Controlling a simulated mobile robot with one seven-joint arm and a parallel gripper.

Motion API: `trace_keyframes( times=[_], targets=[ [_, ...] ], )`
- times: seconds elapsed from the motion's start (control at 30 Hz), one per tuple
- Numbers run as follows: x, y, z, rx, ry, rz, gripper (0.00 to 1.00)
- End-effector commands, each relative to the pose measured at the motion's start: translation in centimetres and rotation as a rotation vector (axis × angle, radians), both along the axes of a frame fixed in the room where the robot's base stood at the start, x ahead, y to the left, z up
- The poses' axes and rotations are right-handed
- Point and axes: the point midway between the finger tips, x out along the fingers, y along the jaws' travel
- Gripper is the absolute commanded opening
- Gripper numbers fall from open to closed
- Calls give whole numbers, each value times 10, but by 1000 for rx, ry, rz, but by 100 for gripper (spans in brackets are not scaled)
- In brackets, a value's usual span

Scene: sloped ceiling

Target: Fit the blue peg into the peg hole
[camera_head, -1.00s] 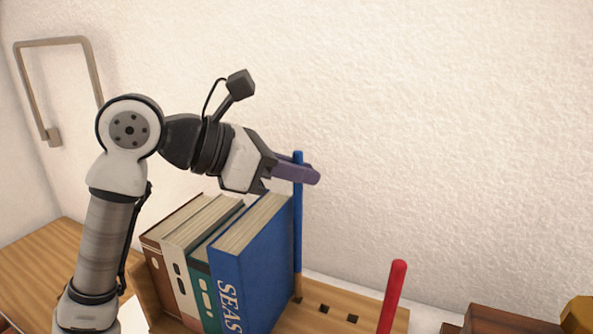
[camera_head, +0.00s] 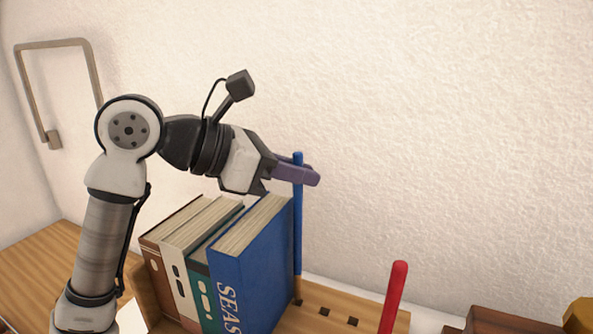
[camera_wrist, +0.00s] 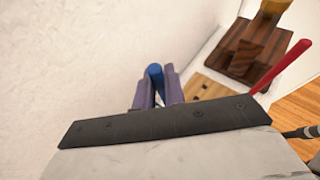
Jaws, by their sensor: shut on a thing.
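The blue peg (camera_head: 298,228) is a long thin rod standing upright just right of the large blue book. My gripper (camera_head: 306,175) is shut on it near its top, and the top end sticks up a little above the fingers. The peg's lower end is down at the wooden board (camera_head: 372,310) near its left side; I cannot tell how deep it sits. Dark square peg holes (camera_head: 326,309) lie in a row to its right. In the wrist view the blue peg (camera_wrist: 155,72) shows between the two purple fingers.
Several upright books (camera_head: 248,262) stand directly left of the peg, below my gripper. A red peg (camera_head: 393,298) stands upright on the board's right side. A dark wooden object (camera_head: 505,318) lies further right. The wall is close behind.

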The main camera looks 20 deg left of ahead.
Motion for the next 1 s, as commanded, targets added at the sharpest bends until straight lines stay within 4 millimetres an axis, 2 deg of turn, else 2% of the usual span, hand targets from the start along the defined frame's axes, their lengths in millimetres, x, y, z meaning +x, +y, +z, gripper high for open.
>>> trace_keyframes(
  times=[1.0],
  targets=[
    [0, 0, -26, 0, 0, 0, 0]
  ],
)
